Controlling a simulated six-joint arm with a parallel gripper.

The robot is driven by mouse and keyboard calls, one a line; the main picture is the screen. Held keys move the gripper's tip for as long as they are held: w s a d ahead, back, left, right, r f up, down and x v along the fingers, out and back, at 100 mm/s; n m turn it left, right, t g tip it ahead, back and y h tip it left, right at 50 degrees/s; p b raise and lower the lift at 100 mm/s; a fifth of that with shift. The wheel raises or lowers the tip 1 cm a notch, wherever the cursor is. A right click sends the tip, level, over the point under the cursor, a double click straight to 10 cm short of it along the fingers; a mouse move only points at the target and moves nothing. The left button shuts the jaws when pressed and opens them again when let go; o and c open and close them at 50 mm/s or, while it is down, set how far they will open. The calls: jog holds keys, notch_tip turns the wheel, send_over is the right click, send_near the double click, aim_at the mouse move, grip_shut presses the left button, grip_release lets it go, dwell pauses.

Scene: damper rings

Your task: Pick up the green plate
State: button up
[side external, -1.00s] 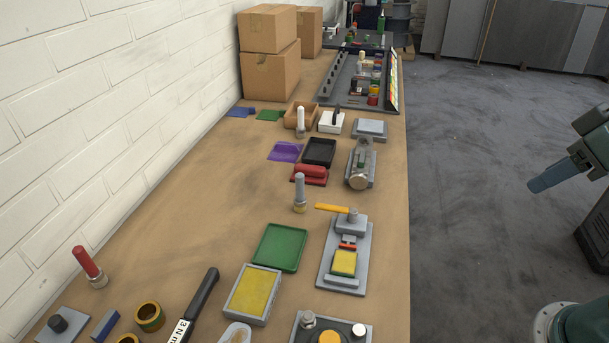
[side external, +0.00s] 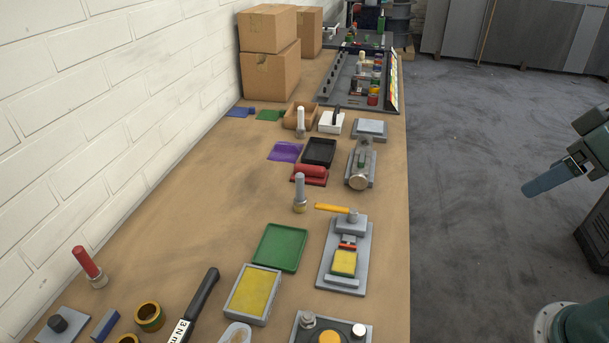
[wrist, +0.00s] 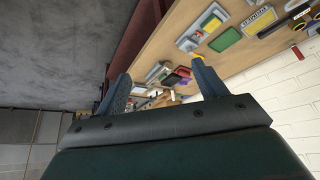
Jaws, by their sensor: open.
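A flat green plate with a raised rim (side external: 280,248) lies on the bench in the side view, behind a grey-framed yellow pad (side external: 253,293) and left of a grey press-like fixture (side external: 344,256). Nothing lies on it. My gripper (side external: 527,191) is far to the right of it, out over the floor beyond the bench edge. In the wrist view, my gripper (wrist: 162,88) has its two fingers wide apart with nothing held between them.
A grey-handled tool (side external: 300,193) stands behind the plate. A black-handled tool (side external: 200,300) lies in front, left of the yellow pad. Cardboard boxes (side external: 270,75) stand at the back by the white brick wall. The bench left of the plate is clear.

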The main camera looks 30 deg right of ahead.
jog(key=w+a+f+n+g, duration=0.3)
jog(key=w+a+n, duration=0.4)
jog(key=w+n, duration=0.65)
jog(key=w+a+f+n+g, duration=0.2)
jog(key=w+a+f+n, duration=0.5)
jog(key=a+f+n, duration=0.4)
jog(key=shift+f+n+g, duration=0.15)
jog(key=shift+n+g, duration=0.15)
jog(key=shift+n, duration=0.95)
jog(key=shift+a+f, duration=0.1)
jog(key=shift+f, duration=0.05)
send_over(345, 262)
jog(key=shift+f, duration=4.15)
